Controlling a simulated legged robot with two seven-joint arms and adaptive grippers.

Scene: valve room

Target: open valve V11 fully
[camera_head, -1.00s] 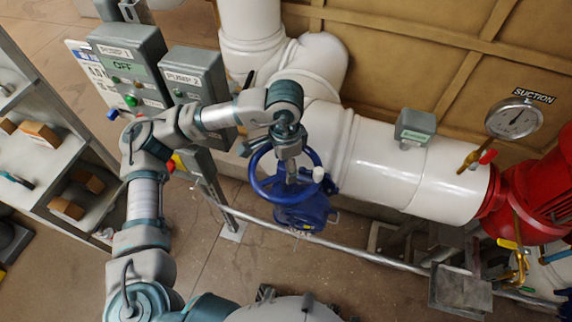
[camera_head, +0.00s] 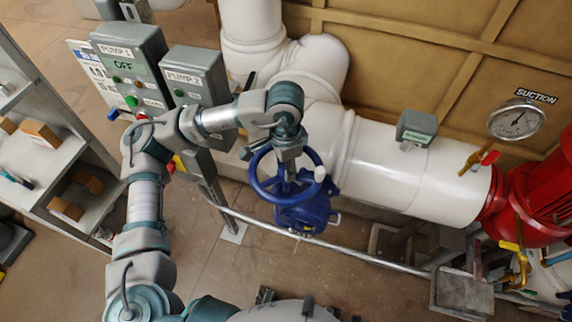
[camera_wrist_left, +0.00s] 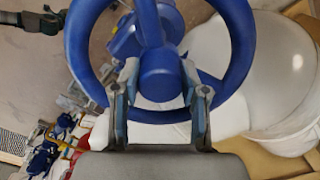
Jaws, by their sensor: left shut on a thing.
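The blue handwheel (camera_head: 254,184) sits on a blue valve body (camera_head: 303,218) below the white pipe; no V11 label is readable. The handwheel and its blue hub (camera_wrist_left: 160,75) fill much of the left wrist view. My left gripper (camera_head: 285,168) is over the wheel from above, its fingers at the centre. In the left wrist view my left gripper (camera_wrist_left: 158,95) has one finger on each side of the hub, shut on it. My right gripper is not in view.
A white pipe (camera_head: 400,175) runs behind the valve to a red pump (camera_head: 535,190). Pump control boxes (camera_head: 198,85) stand behind my left arm. A metal rail (camera_head: 345,252) passes below the valve. A shelf (camera_head: 60,165) stands at the left.

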